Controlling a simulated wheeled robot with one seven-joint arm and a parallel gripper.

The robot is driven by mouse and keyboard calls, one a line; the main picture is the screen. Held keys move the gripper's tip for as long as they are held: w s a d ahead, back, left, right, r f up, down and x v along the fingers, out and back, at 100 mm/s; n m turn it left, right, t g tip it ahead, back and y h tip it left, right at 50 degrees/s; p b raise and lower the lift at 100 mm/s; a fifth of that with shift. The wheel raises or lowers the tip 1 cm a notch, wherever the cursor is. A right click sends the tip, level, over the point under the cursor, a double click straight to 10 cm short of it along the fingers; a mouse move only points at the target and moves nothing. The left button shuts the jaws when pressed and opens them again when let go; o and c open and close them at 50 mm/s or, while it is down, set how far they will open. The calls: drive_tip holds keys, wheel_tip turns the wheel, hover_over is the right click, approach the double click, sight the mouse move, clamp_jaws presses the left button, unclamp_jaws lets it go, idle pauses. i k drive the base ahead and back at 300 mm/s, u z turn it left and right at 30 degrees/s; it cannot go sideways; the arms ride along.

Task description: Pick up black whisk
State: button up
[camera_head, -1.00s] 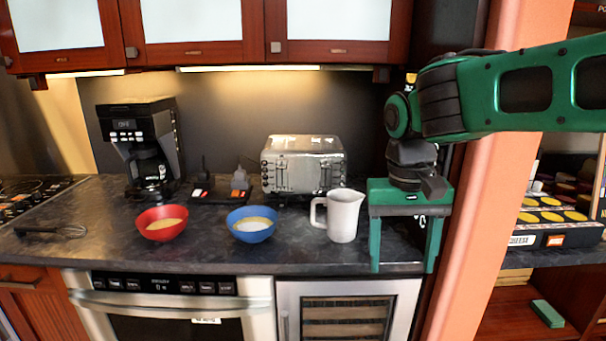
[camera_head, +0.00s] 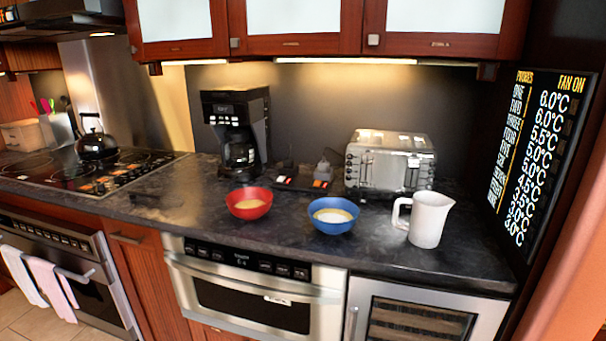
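The black whisk (camera_head: 146,199) lies flat on the dark countertop (camera_head: 185,217), left of the red bowl and just right of the stove. It is small and dark against the dark counter, so its wires are hard to make out. My gripper and arm do not show in this view.
A red bowl (camera_head: 249,203), a blue bowl (camera_head: 333,215) and a white pitcher (camera_head: 429,219) stand along the counter. Behind are a coffee maker (camera_head: 236,133) and a toaster (camera_head: 390,162). A kettle (camera_head: 97,139) is on the stove (camera_head: 85,172). The counter around the whisk is clear.

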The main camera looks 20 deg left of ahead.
sight(133, 194)
drive_tip(key=u, duration=1.65)
